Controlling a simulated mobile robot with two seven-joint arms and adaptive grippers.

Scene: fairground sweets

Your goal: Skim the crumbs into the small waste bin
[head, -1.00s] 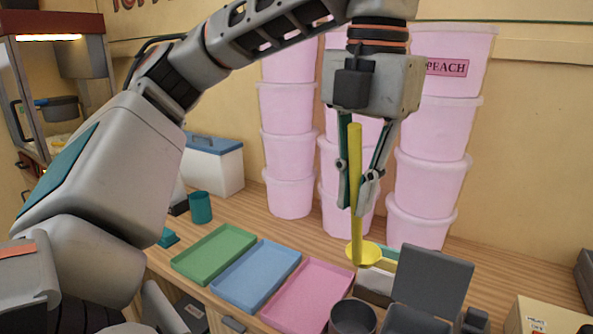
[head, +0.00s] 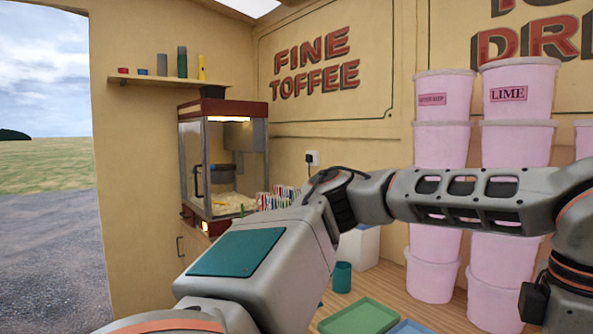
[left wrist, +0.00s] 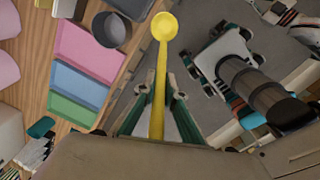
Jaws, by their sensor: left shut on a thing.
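In the left wrist view my left gripper (left wrist: 158,98) is shut on the handle of a yellow skimmer (left wrist: 165,26). The skimmer's round head points away from the gripper and shows over the grey floor, just beyond the counter's front edge. A round dark grey pot (left wrist: 112,29) stands on the counter to its left. A dark grey piece (left wrist: 132,8) is cut off at the top edge; I cannot tell whether it belongs to the waste bin. I make out no crumbs. My left arm crosses the head view, with its gripper out of frame. My right gripper is not seen.
Pink (left wrist: 88,55), blue (left wrist: 78,93) and green (left wrist: 72,111) trays lie along the counter. In the head view a teal cup (head: 342,277) stands behind the green tray, and a popcorn machine (head: 225,165) stands further left. Stacked pink tubs (head: 433,262) line the back.

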